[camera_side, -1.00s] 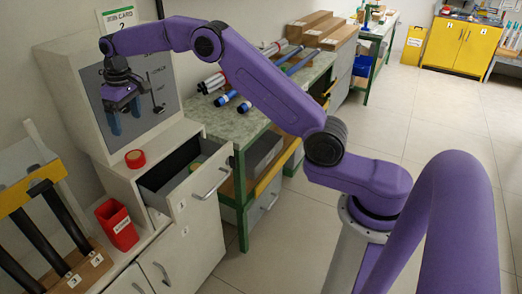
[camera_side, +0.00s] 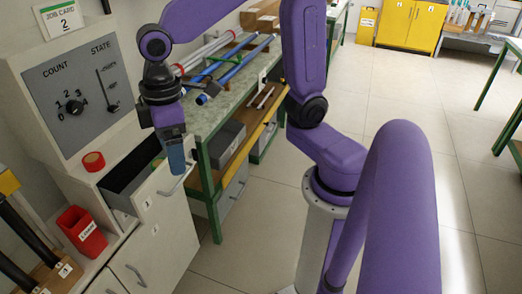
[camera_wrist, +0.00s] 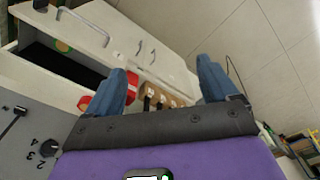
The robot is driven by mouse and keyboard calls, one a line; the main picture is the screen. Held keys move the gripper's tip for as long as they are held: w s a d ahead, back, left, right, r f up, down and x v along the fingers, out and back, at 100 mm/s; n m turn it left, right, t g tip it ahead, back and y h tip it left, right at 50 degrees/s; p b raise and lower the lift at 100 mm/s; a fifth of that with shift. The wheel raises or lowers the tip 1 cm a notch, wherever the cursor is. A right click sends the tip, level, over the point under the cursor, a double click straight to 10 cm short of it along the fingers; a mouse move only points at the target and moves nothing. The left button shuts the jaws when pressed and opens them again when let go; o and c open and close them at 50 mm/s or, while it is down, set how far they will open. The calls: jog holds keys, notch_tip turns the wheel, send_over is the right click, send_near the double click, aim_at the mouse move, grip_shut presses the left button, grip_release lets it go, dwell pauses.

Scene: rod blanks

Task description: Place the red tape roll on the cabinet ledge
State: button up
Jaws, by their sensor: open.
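The red tape roll (camera_side: 93,161) lies on the pale cabinet ledge (camera_side: 76,184), below the dial panel and left of the open drawer. It also shows in the wrist view (camera_wrist: 84,103), left of my fingers. My gripper (camera_side: 177,157) is open and points down by the drawer's front and handle, to the right of the roll and apart from it. In the wrist view the two blue fingers of my gripper (camera_wrist: 162,84) stand wide apart with nothing held between them. In the side view the fingers overlap, and they hide part of the drawer front.
The open drawer (camera_side: 126,182) holds something greenish, partly hidden. A red bin (camera_side: 82,232) stands left of it, beside black rods in a rack (camera_side: 38,240). A green-framed bench (camera_side: 222,115) with rods is at the right. The floor beyond is clear.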

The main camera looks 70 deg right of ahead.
jog(key=s+d+f+n, duration=0.1)
jog(key=s+d+f, duration=0.1)
jog(key=s+d, duration=0.2)
jog(key=s+d+f+n, duration=0.1)
jog(key=s+d, duration=0.4)
jog(key=s, duration=0.6)
jog(key=shift+s+f+n, duration=0.2)
jog(key=shift+f+n, duration=0.15)
jog(key=shift+n, duration=0.05)
